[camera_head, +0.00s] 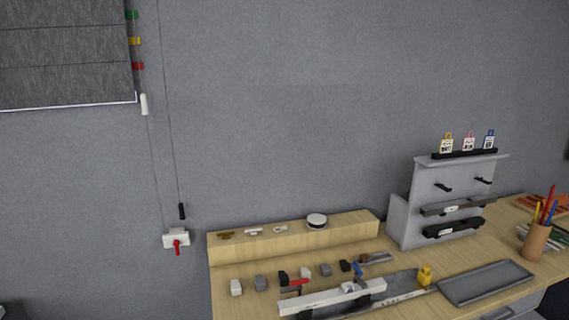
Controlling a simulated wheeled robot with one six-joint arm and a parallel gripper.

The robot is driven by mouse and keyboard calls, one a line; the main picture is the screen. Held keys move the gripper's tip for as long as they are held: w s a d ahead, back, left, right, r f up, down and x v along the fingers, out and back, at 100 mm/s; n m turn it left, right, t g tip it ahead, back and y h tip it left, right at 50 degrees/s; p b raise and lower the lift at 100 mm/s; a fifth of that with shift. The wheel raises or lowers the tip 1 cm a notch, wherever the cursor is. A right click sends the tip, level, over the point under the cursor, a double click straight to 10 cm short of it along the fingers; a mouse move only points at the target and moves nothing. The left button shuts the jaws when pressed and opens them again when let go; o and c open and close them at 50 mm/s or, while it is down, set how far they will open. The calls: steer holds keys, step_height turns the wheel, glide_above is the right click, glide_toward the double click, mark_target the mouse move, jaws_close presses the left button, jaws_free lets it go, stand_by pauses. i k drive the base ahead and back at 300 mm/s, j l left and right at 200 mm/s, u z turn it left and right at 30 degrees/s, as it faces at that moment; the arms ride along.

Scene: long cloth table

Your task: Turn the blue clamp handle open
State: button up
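The blue clamp handle (357,268) is small and sticks up, tilted, at the right part of a clamping fixture on the wooden table. A long pale bar (320,298) lies just in front of it. A similar red handle (299,282) lies nearly flat to the left. Dark clamp parts sit around both handles, but they are too small to make out clearly. My gripper is not in view, and nothing touches the blue handle.
Several grey and black blocks (260,283) line the table behind the bar. A wooden ledge (300,240) stands behind them. A yellow object (425,275), a grey tray (485,283), a grey rack (450,200) and a pen cup (536,241) stand to the right.

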mark_target(357, 275)
steer(key=l+u, duration=0.1)
steer(key=i+l, duration=0.15)
steer(key=i, duration=0.7)
